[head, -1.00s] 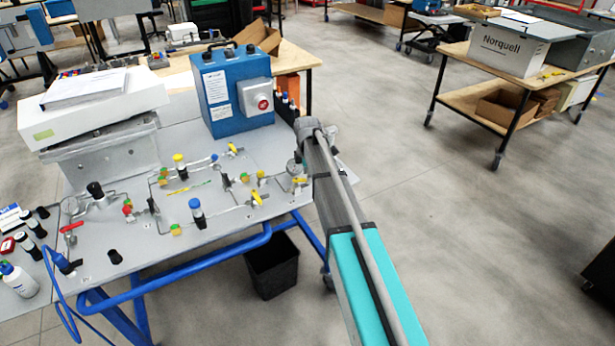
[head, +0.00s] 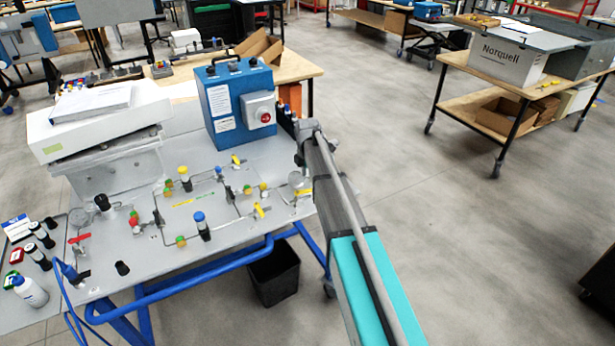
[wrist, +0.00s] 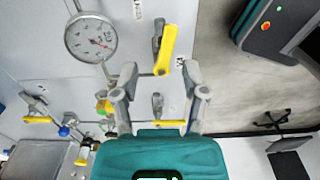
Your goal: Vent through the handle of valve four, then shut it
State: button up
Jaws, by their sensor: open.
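In the wrist view my gripper (wrist: 160,68) is open, its two fingers spread over the grey panel (wrist: 210,20). A yellow lever handle (wrist: 167,48) on a small metal valve lies between and just past the fingertips, tilted. I cannot tell whether the fingers touch it. A second yellow handle (wrist: 158,123) shows between the finger bases, partly hidden by my gripper body. The labels beside the valves are too small to read, so I cannot tell which is valve four. In the head view a yellow handle (head: 303,191) sits at the panel's right end, beside my arm.
A round gauge (wrist: 90,37) stands left of the handle in the wrist view. Other valves, including one with a yellow handle (head: 259,211), crowd the panel. A blue box (head: 238,105) stands at the back. A black bin (head: 274,275) is below; open floor lies right.

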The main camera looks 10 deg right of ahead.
jog(key=shift+r+p, duration=4.5)
jog(key=shift+r, duration=0.3)
jog(key=s+f+m+b, duration=0.3)
jog(key=s+m, duration=0.4)
jog(key=s, duration=0.2)
jog(key=s+f+m+b, duration=0.4)
jog(key=s+m, duration=0.3)
jog(key=s, duration=0.3)
jog(key=s+f+m+b, duration=0.4)
jog(key=s+m, duration=0.3)
jog(key=s, duration=0.3)
jog(key=shift+s+m, duration=0.15)
jog(key=shift+m, duration=0.15)
jog(key=shift+f, duration=0.1)
notch_tip(320, 180, up, 11)
jog(key=n+p, duration=1.1)
jog(key=n, duration=0.8)
send_over(308, 190)
jog(key=shift+d, duration=0.1)
